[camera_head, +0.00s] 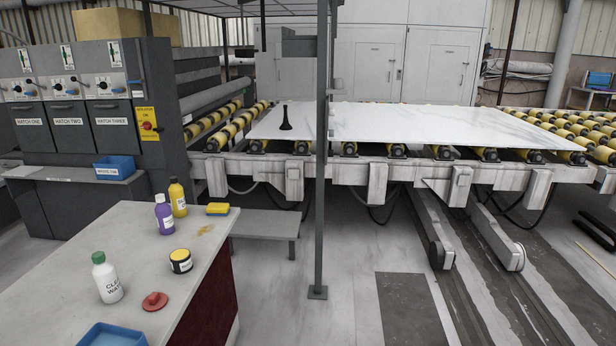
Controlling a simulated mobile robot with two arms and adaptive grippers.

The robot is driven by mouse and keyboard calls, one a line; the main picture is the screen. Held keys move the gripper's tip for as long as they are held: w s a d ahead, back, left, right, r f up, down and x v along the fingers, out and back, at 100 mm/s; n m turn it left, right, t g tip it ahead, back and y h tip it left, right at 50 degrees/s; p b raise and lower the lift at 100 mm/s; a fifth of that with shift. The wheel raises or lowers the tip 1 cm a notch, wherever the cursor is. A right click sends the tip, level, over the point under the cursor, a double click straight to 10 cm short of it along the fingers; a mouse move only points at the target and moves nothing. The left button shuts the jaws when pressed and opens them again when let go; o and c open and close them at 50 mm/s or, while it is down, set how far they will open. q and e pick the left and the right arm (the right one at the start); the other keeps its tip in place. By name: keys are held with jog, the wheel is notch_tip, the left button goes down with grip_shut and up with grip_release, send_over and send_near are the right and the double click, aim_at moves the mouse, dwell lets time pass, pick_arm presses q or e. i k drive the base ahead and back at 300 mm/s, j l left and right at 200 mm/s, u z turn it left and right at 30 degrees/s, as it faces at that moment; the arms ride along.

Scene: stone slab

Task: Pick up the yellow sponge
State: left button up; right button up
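The yellow sponge (217,208) lies near the back right corner of the pale worktop (212,246) at the left. It looks yellow on top with a dark bluish edge at its base. A yellowish-brown smear (205,230) marks the worktop just in front of it. Nothing covers the sponge. Neither of my grippers shows in the head view.
A yellow bottle (179,199) and a purple bottle (164,216) stand left of the sponge. A round tin (180,261), a white bottle (106,279), a red lid (154,301) and a blue tray (112,335) are nearer. A grey post (320,200) stands right of the worktop.

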aim_at(213, 209)
jog(key=i+u, duration=0.1)
jog(key=i, duration=0.75)
jog(key=i+l+u, duration=0.1)
jog(key=i, duration=0.75)
